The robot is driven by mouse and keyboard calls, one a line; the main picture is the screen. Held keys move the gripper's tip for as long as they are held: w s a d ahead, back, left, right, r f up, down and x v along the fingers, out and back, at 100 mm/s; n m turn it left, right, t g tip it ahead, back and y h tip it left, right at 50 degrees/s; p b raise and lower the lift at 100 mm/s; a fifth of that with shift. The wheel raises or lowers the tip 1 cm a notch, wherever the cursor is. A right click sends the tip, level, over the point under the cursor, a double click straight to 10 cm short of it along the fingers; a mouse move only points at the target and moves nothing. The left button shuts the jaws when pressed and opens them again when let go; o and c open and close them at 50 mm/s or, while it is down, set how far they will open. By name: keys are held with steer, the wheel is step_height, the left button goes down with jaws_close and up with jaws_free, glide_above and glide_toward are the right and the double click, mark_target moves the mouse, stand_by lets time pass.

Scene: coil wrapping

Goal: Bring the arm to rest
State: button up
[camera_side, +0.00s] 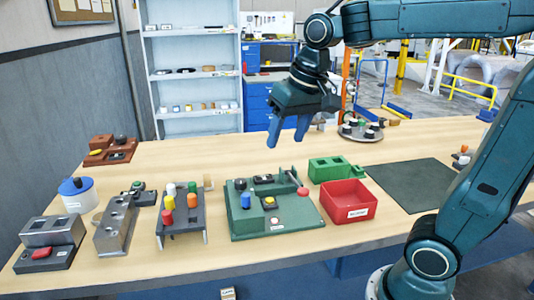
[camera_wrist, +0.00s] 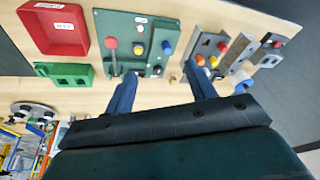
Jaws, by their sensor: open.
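My gripper (camera_side: 290,130) is in the air above the far side of the wooden table (camera_side: 160,160), behind the green machine panel. Its two blue fingers point down and stand apart, with nothing between them. In the wrist view my gripper (camera_wrist: 160,90) also shows spread fingers with only table and fixtures beyond. The green panel (camera_side: 285,222), with a red-knobbed lever (camera_side: 302,191), a blue knob and a yellow button, lies on the table in front of the gripper, apart from it.
A red bin (camera_side: 348,200) and a green block with openings (camera_side: 332,168) stand right of the panel. A dark mat (camera_side: 410,185) lies bare at right. A rack of coloured pegs (camera_side: 180,215) and grey fixtures stand at left. A round tray (camera_side: 361,131) is at the back.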

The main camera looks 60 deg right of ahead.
steer(key=s+a+f+n+t, duration=0.1)
steer(key=s+f+n, duration=0.1)
steer(key=s, duration=0.4)
steer(key=s+a+f+n+t, duration=0.1)
steer(key=s+f+n, duration=0.1)
steer(key=s, duration=0.4)
steer(key=shift+s+a+f, duration=0.25)
steer(key=shift+f, duration=0.15)
